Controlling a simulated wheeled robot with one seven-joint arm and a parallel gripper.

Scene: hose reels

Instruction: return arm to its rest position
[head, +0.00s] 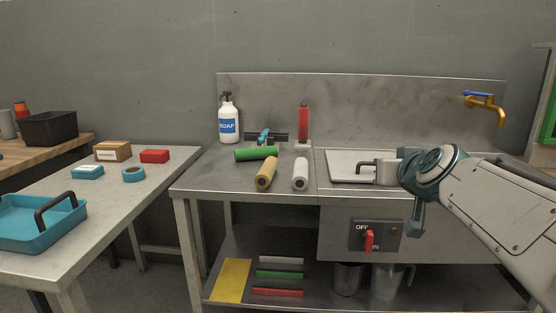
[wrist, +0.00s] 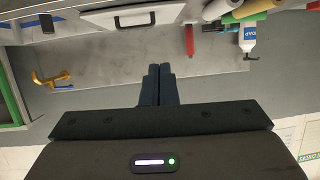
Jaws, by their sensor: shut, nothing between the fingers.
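My gripper (wrist: 159,85) shows in the wrist view with its two dark fingers together and nothing between them. In the head view my arm reaches in from the right, folded in front of the sink end of the steel counter (head: 247,181). I cannot make out the fingertips clearly there. The wrist view looks at the counter and backsplash upside down, and the fingers appear apart from everything around them.
A pale sink panel (head: 343,166) with a dark handle lies beside my arm. A brass tap (head: 487,102) is behind it. A red-handled switch (head: 369,240) is below.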

